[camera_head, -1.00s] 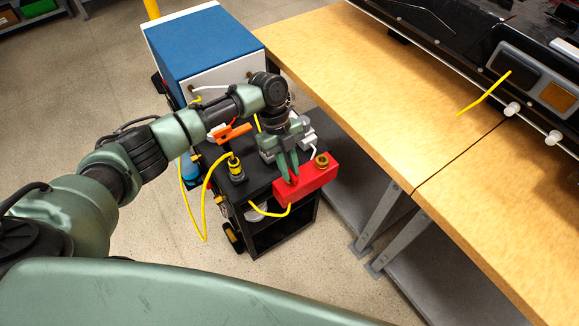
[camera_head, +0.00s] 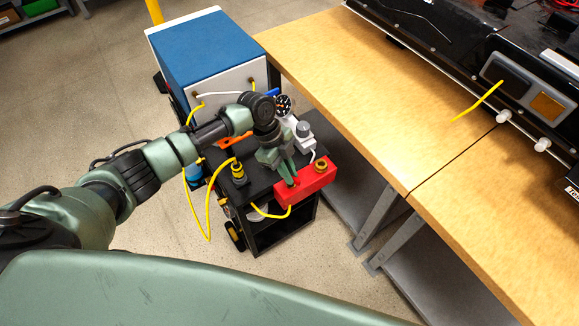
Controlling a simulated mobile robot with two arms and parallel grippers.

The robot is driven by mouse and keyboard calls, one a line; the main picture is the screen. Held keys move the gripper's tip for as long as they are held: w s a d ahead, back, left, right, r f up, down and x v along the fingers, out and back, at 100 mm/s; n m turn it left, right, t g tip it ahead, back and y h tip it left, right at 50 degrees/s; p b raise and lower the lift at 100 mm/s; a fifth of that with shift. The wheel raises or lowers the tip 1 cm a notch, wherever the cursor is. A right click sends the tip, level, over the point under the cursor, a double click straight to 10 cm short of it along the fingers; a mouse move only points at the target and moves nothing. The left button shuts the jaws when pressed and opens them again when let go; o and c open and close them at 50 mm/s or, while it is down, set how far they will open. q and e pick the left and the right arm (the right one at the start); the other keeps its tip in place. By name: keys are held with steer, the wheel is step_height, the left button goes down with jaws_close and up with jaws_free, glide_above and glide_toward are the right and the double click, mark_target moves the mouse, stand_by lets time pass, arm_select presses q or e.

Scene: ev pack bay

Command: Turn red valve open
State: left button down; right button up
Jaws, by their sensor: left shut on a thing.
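A red block-shaped body (camera_head: 312,181), which I take for the red valve, sits at the front edge of the black cart's top. A round brass fitting (camera_head: 320,165) stands on its right part. My left gripper (camera_head: 291,181) comes down from above with its green fingers together at the block's left part. It is shut on a small part there, which the fingers mostly hide. I cannot tell how far that part is turned. My right gripper is not in view.
The black cart (camera_head: 262,240) carries a blue-topped box (camera_head: 205,48), a yellow-collared connector (camera_head: 238,171), yellow hoses (camera_head: 207,205), an orange part (camera_head: 236,139) and a grey-white fitting (camera_head: 304,136). A wooden bench (camera_head: 360,110) stands close on the right.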

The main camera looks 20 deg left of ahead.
arm_select(q)
steer(key=n+t+p, duration=0.1)
steer(key=n+p, duration=0.1)
steer(key=n+t+p, duration=0.1)
steer(key=n+p, duration=0.2)
steer(key=n+t+p, duration=0.1)
steer(key=n+p, duration=0.2)
steer(key=shift+s+r, duration=0.15)
steer(key=shift+r, duration=0.2)
steer(key=n+t+y+p, duration=0.1)
steer(key=n+p, duration=0.2)
steer(key=shift+d+n, duration=0.15)
steer(key=shift+n, duration=0.25)
steer(key=shift+f+n+t+y+p, duration=0.15)
steer(key=shift+n+t+y+p, duration=0.15)
steer(key=shift+n+p, duration=0.25)
steer(key=c, duration=1.5)
jaws_free()
steer(key=shift+s+f, duration=0.1)
